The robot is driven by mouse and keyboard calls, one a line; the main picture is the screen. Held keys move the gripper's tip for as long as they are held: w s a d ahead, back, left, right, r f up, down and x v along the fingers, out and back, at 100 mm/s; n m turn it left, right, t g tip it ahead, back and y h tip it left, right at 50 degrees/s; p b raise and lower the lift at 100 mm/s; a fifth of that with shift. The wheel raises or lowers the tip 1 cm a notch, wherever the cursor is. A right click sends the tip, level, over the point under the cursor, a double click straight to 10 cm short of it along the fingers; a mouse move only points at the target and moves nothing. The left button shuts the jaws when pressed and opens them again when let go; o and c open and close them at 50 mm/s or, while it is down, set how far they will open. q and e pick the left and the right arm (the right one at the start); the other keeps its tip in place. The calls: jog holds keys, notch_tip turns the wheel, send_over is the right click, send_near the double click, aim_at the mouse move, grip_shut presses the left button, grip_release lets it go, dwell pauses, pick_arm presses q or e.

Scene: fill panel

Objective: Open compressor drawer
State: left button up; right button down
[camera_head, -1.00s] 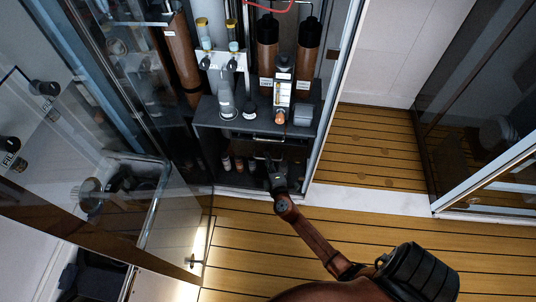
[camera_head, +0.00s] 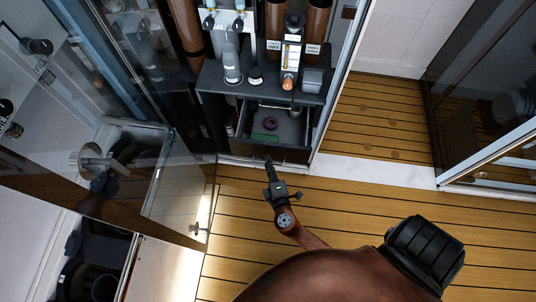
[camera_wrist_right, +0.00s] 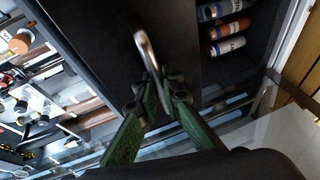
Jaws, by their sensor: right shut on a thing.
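The dark drawer (camera_head: 288,155) under the grey cabinet shelf stands pulled out, and its inside shows from above. A purple ring (camera_head: 270,123) and a green flat piece (camera_head: 264,138) lie in it. My right gripper (camera_head: 268,166) is at the front of the drawer. In the right wrist view its green fingers (camera_wrist_right: 160,98) are shut on the curved metal handle (camera_wrist_right: 149,55), one finger to each side. The handle is fixed to a dark front panel (camera_wrist_right: 100,40). My left gripper is not in view.
Bottles and a gauge block (camera_head: 291,60) stand on the shelf (camera_head: 220,80) above the drawer. A glass door (camera_head: 165,195) stands open at the left. The wooden floor (camera_head: 380,225) in front is clear. Several labelled bottles (camera_wrist_right: 225,28) show beside the drawer in the right wrist view.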

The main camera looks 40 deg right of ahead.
jog(key=shift+s, duration=0.1)
jog(key=c, duration=2.3)
grip_release()
jog(key=v, duration=0.7)
jog(key=shift+s+a, duration=0.1)
jog(key=shift+s, duration=0.1)
